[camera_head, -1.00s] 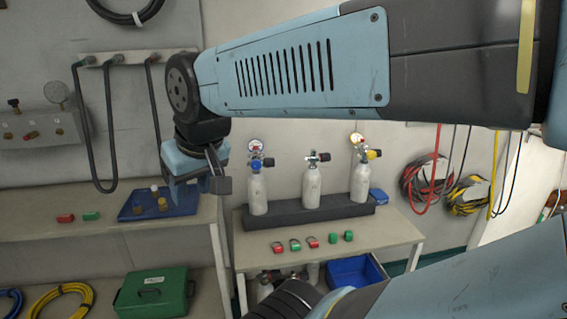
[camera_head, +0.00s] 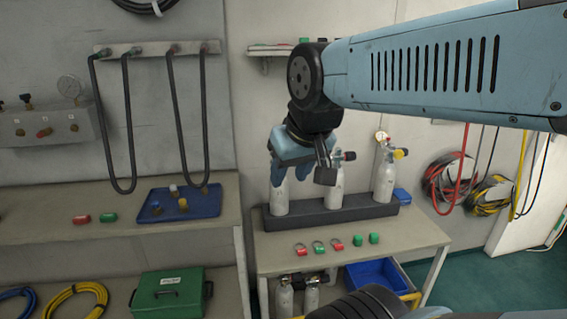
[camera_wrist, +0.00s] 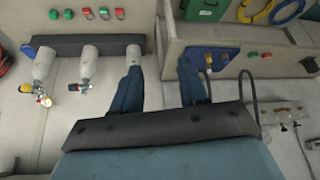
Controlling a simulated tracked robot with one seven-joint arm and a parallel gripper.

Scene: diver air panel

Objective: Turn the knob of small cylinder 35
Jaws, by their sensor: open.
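Three small white cylinders stand upright in a dark rack (camera_head: 330,213): left (camera_head: 280,199), middle (camera_head: 334,188) and right (camera_head: 383,181). I cannot read which is 35. The right one has a yellow knob (camera_head: 400,153), the middle one a dark knob (camera_head: 348,156). My gripper (camera_head: 300,178) is open and empty, pointing down in front of the left cylinder's top, hiding its valve and knob. In the wrist view, upside down, my gripper (camera_wrist: 161,68) has one finger overlapping that left cylinder (camera_wrist: 134,55); contact cannot be told.
Red and green tags (camera_head: 338,246) lie on the table before the rack. A blue tray (camera_head: 180,207) with fittings lies on the left bench. Black hoses (camera_head: 128,120) hang on the wall behind it. A blue bin (camera_head: 375,275) and more cylinders stand below.

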